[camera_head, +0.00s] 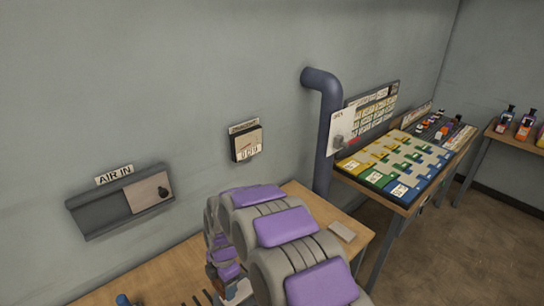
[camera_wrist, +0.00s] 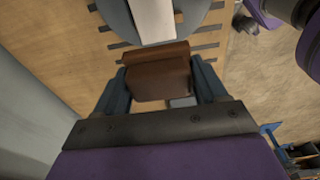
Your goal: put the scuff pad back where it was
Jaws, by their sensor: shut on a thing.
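The brown block-like pad, which I take to be the scuff pad (camera_wrist: 160,78), is between the two dark blue fingers of my gripper (camera_wrist: 158,70) in the wrist view. My gripper is shut on it. The pad is over the wooden bench (camera_wrist: 62,42), close to a grey rounded part with a pale bar (camera_wrist: 152,18). I cannot tell whether the pad touches that part or the bench. In the head view my arm hides most of the gripper and the pad. No marked place for the pad is clear to see.
Dark slots (camera_wrist: 122,45) line the bench near the gripper. A small tan block (camera_head: 341,231) lies at the bench's right end. A blue-grey pipe (camera_head: 325,130) rises behind it. An AIR IN wall box (camera_head: 95,214) is at left; a colourful sloped board (camera_head: 400,165) stands at right.

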